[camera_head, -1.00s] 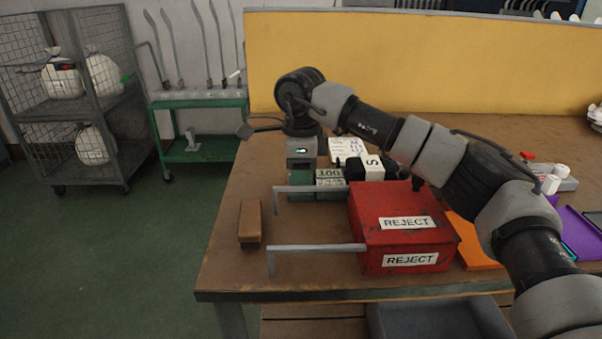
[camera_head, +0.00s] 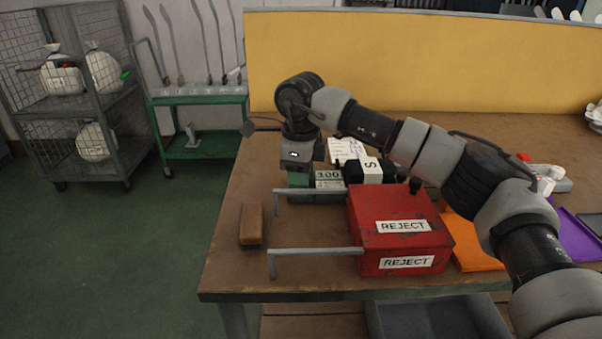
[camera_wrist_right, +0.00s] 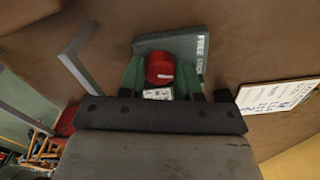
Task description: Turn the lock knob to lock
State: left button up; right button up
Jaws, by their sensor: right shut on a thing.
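The lock knob (camera_wrist_right: 159,68) is round and red with a small white mark. It stands on a grey-green base plate (camera_wrist_right: 185,42) with white lettering, of which "FREE" and "LOCK" can be made out. My right gripper (camera_wrist_right: 160,80) is shut on the knob, with one green finger on each side of it. In the head view my right gripper (camera_head: 299,168) points down at the table, left of the label reading 100. There the knob is hidden by the gripper. My left gripper is not in view.
A red REJECT box (camera_head: 398,205) with grey bars reaching left stands close in front of my right gripper. A brown block (camera_head: 251,226) lies near the table's left edge. A black-and-white item marked S (camera_head: 372,168) and a written card (camera_head: 346,149) are to the right.

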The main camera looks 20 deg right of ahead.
jog(key=o, duration=0.9)
jog(key=shift+o, duration=0.2)
notch_tip(320, 180, up, 8)
jog(key=shift+r+p, duration=0.1)
jog(key=shift+p, duration=0.8)
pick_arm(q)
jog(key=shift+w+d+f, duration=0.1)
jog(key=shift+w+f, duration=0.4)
pick_arm(e)
notch_tip(320, 180, up, 3)
jog(key=shift+f, duration=0.15)
